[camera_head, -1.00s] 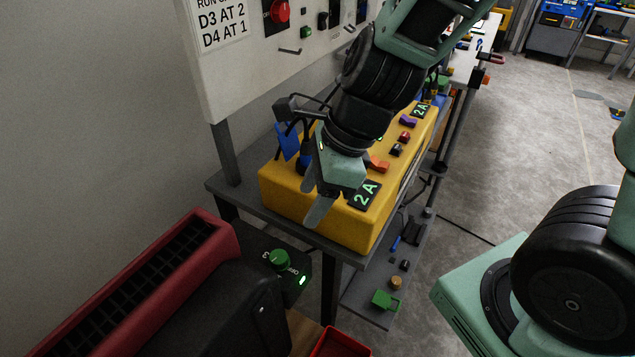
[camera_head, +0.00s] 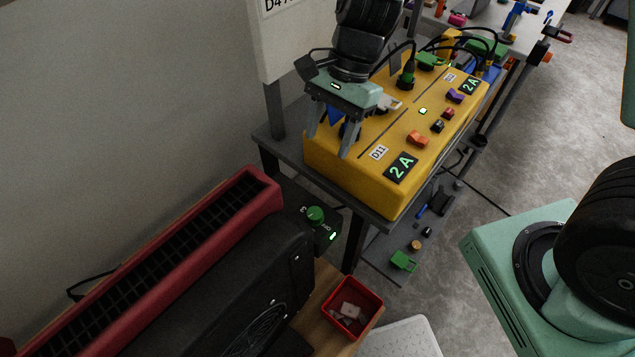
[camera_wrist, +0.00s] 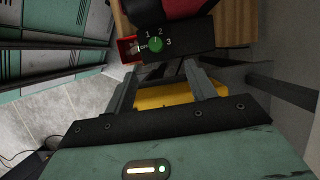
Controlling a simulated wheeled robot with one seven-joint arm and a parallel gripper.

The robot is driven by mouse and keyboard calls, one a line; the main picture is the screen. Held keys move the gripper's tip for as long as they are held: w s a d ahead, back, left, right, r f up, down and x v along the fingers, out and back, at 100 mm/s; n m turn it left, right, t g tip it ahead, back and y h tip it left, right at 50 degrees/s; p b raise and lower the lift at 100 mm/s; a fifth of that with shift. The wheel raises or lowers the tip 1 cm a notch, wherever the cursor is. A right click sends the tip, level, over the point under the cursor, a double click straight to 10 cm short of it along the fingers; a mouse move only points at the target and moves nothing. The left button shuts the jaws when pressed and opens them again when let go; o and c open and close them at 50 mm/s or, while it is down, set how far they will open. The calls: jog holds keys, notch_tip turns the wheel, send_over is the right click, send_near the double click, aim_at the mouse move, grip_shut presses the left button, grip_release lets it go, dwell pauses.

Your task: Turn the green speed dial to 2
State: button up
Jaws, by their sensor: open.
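The green speed dial (camera_head: 315,215) is a round green knob on a dark control box (camera_head: 325,233) at the front of the red-and-black machine. Nothing is held.
The yellow box (camera_head: 365,182) with displays and switches stands on a grey table right beside my gripper. The machine's red rim (camera_head: 250,183) lies left of the dial. A red bin (camera_head: 335,325) sits on a wooden surface in front.

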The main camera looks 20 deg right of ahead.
jog(key=w+n+g+p, duration=0.1)
jog(key=w+n+p, duration=0.1)
jog(key=n, duration=0.2)
jog(key=h+p, duration=0.1)
jog(key=p, duration=0.1)
send_near(316, 206)
jog(key=shift+n, duration=0.3)
jog(key=x, duration=0.6)
jog(key=s+x, duration=0.1)
jog(key=x, duration=0.2)
jog(key=shift+a+r, duration=0.15)
jog(key=shift+a, duration=0.05)
